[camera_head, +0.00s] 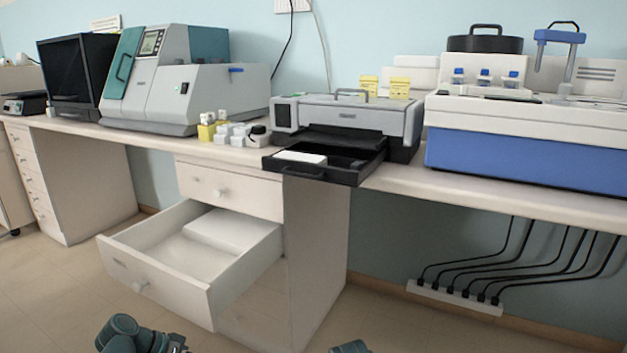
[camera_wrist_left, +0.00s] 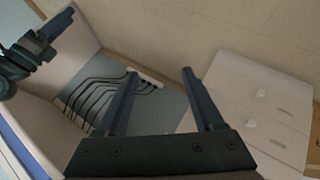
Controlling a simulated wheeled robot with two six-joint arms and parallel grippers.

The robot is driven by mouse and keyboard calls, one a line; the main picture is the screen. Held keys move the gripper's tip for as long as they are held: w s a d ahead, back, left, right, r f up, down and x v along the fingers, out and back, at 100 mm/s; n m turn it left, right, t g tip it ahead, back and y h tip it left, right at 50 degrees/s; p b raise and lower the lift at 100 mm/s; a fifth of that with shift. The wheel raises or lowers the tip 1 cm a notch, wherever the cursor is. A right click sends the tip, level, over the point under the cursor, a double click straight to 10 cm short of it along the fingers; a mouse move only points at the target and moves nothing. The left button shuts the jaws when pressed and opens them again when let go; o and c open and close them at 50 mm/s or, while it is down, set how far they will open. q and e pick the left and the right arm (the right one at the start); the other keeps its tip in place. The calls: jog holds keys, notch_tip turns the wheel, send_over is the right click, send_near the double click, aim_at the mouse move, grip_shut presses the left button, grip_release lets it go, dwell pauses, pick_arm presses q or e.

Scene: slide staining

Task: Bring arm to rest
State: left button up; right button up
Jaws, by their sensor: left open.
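My left gripper (camera_wrist_left: 158,73) is open in the left wrist view, its two dark fingers apart with nothing between them. It is held in the air, clear of the furniture. Parts of my teal arms show at the bottom edge of the head view, at the lower left and the bottom centre, but no fingertips show there. A dark part of my other arm (camera_wrist_left: 30,50) shows at the upper left of the left wrist view; whether its jaws are open cannot be made out.
A white drawer (camera_head: 160,277) stands pulled out below the bench, holding a pale block (camera_head: 220,232). A black tray (camera_head: 315,172) juts from the printer-like machine (camera_head: 350,117). Black cables (camera_head: 500,262) hang below the bench at the right. The floor in front is clear.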

pick_arm(q)
jog(key=s+d+m+g+y+p, duration=0.1)
jog(key=s+d+g+y+p, duration=0.25)
jog(key=d, duration=0.75)
jog(key=s+d+g+y+p, duration=0.15)
jog(key=s+d+y, duration=0.4)
jog(key=d, duration=0.55)
notch_tip(320, 180, up, 37)
jog(key=t+p, duration=0.1)
jog(key=p, duration=3.7)
jog(key=shift+w+r+y, duration=0.15)
jog(key=shift+w+y, duration=0.15)
jog(key=shift+w, duration=0.05)
jog(key=shift+d, duration=0.1)
